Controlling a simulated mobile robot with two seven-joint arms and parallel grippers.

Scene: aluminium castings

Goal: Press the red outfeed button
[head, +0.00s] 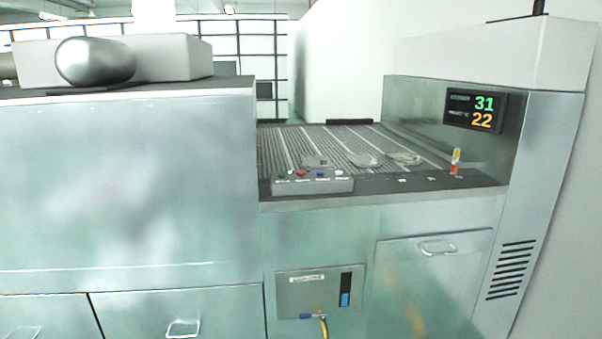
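A grey button box (313,183) sits on the front edge of the conveyor bed, left of centre. A row of small coloured buttons is on its top. The red button (300,173) is second from the left, beside a green one (281,176) on its left and a blue one (321,173) on its right. A pale button (341,171) is at the right end. The labels below them are too small to read. Neither of my grippers shows in the head view.
Round metal castings (365,160) lie on the slatted conveyor (330,140). A small red and yellow stack light (455,162) stands at the right. A display (474,110) reads 31 and 22. A large metal cabinet (125,190) fills the left.

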